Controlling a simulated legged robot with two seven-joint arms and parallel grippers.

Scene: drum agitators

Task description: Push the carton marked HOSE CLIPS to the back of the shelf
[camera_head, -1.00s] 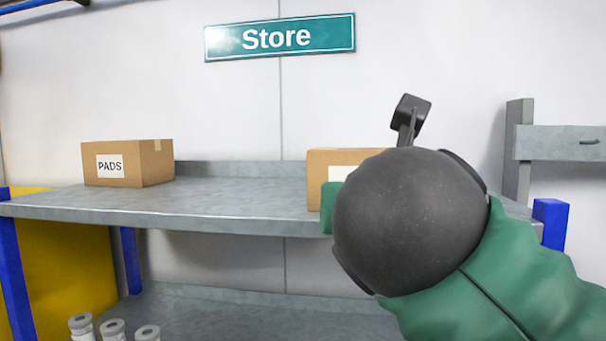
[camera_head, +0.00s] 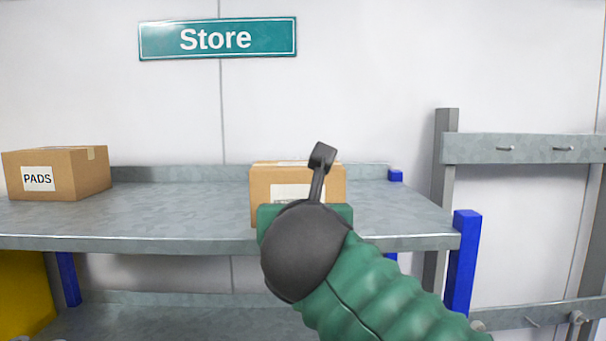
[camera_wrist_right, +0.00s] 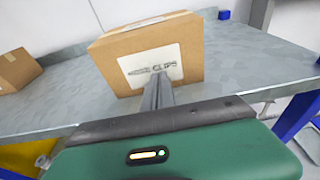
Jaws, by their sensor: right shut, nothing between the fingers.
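A brown carton (camera_head: 259,190) with a white label sits on the upper grey shelf (camera_head: 180,216), right of the middle, its back near the raised rear lip. My right arm covers its lower front in the head view. In the right wrist view the carton (camera_wrist_right: 110,62) faces me, its label print too unclear to read fully. My right gripper (camera_wrist_right: 158,80) is shut and empty, its fingertips at the lower part of the label; I cannot tell if they touch. My left gripper is not in view.
A carton marked PADS (camera_head: 75,176) stands at the shelf's left, well apart. A blue post (camera_head: 464,262) stands at the shelf's front right corner. A grey rail (camera_head: 520,149) is on the right. The shelf between the cartons is clear.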

